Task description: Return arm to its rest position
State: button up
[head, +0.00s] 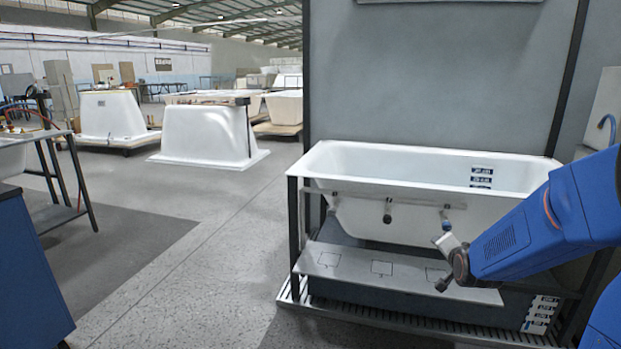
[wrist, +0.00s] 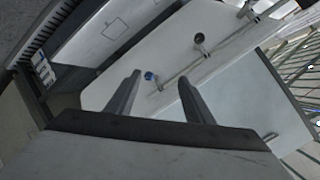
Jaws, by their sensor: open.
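My blue arm (head: 545,225) reaches in from the right edge of the head view, in front of the white bathtub shell (head: 400,218) on its dark metal stand. The end of the arm is beside the tub's right front. My gripper (wrist: 158,80) shows in the wrist view with two dark fingers spread apart and nothing between them that I can see held. The fingertips are hard to make out in the head view.
A rail with several fittings (head: 388,212) runs along the tub's front, above a grey shelf (head: 340,262). A grey panel (head: 440,75) stands behind. A workbench (head: 30,135) is at left. Another white shell (head: 205,132) stands farther back. The floor between is clear.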

jog(key=s+a+r+n+g, duration=0.1)
jog(key=s+a+n+g, duration=0.1)
jog(key=s, duration=1.1)
jog(key=s+a+r+n+g+y, duration=0.1)
jog(key=s+a+n+g, duration=0.2)
jog(key=s, duration=1)
jog(key=s+a+r+n+g+y, duration=0.1)
jog(key=s+a+n, duration=0.5)
jog(key=s, duration=0.6)
jog(key=shift+s+a+r+n+g, duration=0.15)
jog(key=shift+s+r+n+g, duration=0.25)
jog(key=shift+g, duration=0.5)
